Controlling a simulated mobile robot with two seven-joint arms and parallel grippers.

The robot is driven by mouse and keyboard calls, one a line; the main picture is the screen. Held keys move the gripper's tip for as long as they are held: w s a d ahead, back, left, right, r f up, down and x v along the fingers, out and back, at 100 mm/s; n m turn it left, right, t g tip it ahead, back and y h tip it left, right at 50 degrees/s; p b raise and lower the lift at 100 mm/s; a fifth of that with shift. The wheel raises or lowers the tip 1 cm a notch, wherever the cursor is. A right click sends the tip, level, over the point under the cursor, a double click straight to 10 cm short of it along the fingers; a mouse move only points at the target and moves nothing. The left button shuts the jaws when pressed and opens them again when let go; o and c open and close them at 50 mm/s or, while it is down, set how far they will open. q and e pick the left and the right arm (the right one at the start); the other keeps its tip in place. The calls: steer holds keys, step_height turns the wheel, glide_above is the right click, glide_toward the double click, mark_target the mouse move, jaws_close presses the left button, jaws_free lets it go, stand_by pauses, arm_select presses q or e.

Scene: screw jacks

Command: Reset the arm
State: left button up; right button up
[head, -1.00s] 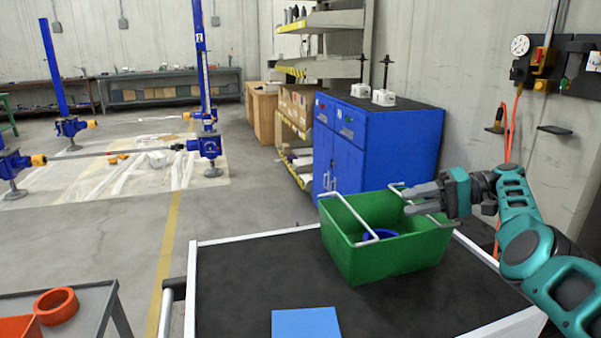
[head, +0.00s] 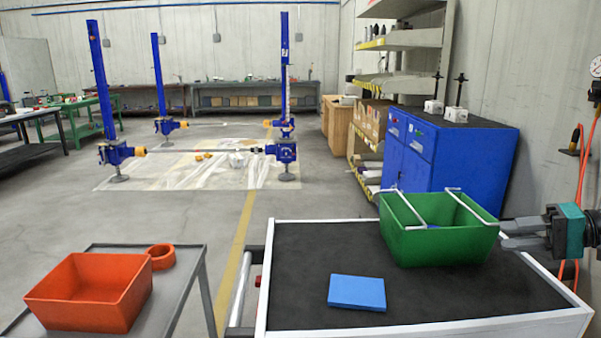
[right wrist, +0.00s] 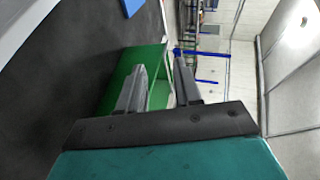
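My right gripper (head: 508,235) is at the right edge of the head view, beside the right end of the green bin (head: 440,245). In the right wrist view, its two fingers (right wrist: 160,68) stand apart with nothing between them, and the green bin (right wrist: 112,88) lies just beyond them. Whether a finger touches the bin is hard to tell. Most of my right arm is out of the head view. My left gripper is in neither current view.
The bin stands on a black-topped cart (head: 300,270) beside a blue block (head: 357,292). A blue cabinet (head: 470,160) stands behind the cart.

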steer(key=s+d+r+m+t+h, duration=0.25)
steer(key=s+d, duration=0.35)
steer(key=d, duration=0.5)
steer(key=s+d+r+m+t+h, duration=0.25)
steer(key=s+d, duration=0.35)
steer(key=d, duration=0.5)
steer(key=s+d+f+n+g+h, duration=0.1)
steer(key=s+d+f+g+h, duration=0.15)
steer(key=d+f+h, duration=0.4)
steer(key=s+d+f+n+g+h, duration=0.1)
steer(key=d+f+g+h, duration=0.4)
steer(key=h, duration=0.3)
steer(key=w+a+f+n+t+y, duration=0.1)
steer(key=a+f+n+t, duration=0.2)
steer(key=a+f+n, duration=0.65)
steer(key=a+f+n+t, duration=0.35)
steer(key=a+f, duration=0.25)
steer(key=a, duration=0.6)
steer(key=s+a+f+n+y, duration=0.25)
steer(key=s+a, duration=0.25)
steer(key=a, duration=0.4)
steer(key=s+a+f+n+y, duration=0.2)
steer(key=s+a+f+y, duration=0.25)
steer(key=a, duration=0.45)
steer(key=s+a+f+m+t, duration=0.1)
steer(key=a+m, duration=0.7)
steer(key=a, duration=0.9)
steer(key=shift+s+a+f+m, duration=0.3)
steer(key=shift+s+a+m, duration=0.1)
steer(key=shift+s, duration=0.2)
